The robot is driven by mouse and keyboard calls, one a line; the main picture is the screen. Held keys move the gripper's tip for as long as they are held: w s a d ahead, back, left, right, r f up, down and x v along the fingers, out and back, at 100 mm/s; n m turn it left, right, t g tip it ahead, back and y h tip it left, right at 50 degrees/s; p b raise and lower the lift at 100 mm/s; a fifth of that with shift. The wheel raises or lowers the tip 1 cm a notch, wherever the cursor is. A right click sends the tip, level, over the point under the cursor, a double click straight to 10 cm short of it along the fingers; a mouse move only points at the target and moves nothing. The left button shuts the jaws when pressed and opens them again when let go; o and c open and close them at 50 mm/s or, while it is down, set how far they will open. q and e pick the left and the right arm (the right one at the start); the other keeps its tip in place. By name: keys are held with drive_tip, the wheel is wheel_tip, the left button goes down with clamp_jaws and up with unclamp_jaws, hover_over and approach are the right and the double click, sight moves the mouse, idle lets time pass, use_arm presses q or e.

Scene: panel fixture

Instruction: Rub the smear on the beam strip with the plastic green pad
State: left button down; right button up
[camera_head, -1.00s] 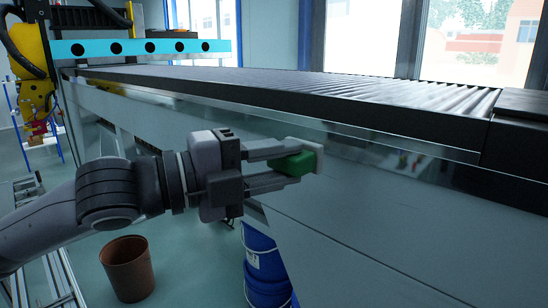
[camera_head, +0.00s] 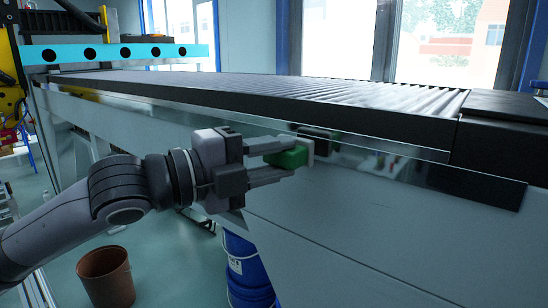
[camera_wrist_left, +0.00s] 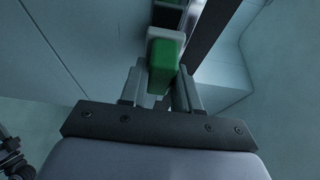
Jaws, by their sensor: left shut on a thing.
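The green pad (camera_head: 288,158) is a small block with a white face (camera_head: 308,150). My left gripper (camera_head: 287,160) is shut on it, fingers above and below, white face toward the beam. The beam strip (camera_head: 400,165) is a shiny, mirror-like band along the beam's side, under the dark top edge. The pad is at the strip's lower part, and a dark and green reflection shows just beside it. I cannot tell whether they touch. I cannot make out the smear for certain among the reflections. The left wrist view also shows the pad (camera_wrist_left: 163,66) between the fingers.
The long beam has a ribbed dark top (camera_head: 300,88). Blue buckets (camera_head: 245,262) and a brown bin (camera_head: 106,276) stand on the floor below. A cyan bar with holes (camera_head: 115,53) is at the back left. Open floor lies left of the beam.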

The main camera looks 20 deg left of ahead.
sight(293, 164)
use_arm(q)
drive_tip(key=shift+w+d, duration=0.2)
drive_tip(key=shift+w, duration=0.3)
drive_tip(key=shift+w+d, duration=0.15)
drive_tip(key=shift+w, duration=0.35)
drive_tip(key=shift+s+d, duration=0.25)
drive_tip(key=shift+d, duration=0.35)
drive_tip(key=shift+s+d, duration=0.3)
drive_tip(key=shift+d, duration=0.3)
drive_tip(key=shift+s+d, duration=0.25)
drive_tip(key=shift+d, duration=0.35)
drive_tip(key=shift+w+d, duration=0.1)
drive_tip(key=shift+w+a, duration=0.25)
drive_tip(key=shift+a, duration=0.4)
drive_tip(key=shift+w+a, duration=0.3)
drive_tip(key=shift+a, duration=0.35)
drive_tip(key=shift+w+a, duration=0.25)
drive_tip(key=shift+a, duration=0.4)
drive_tip(key=shift+s+a, duration=0.1)
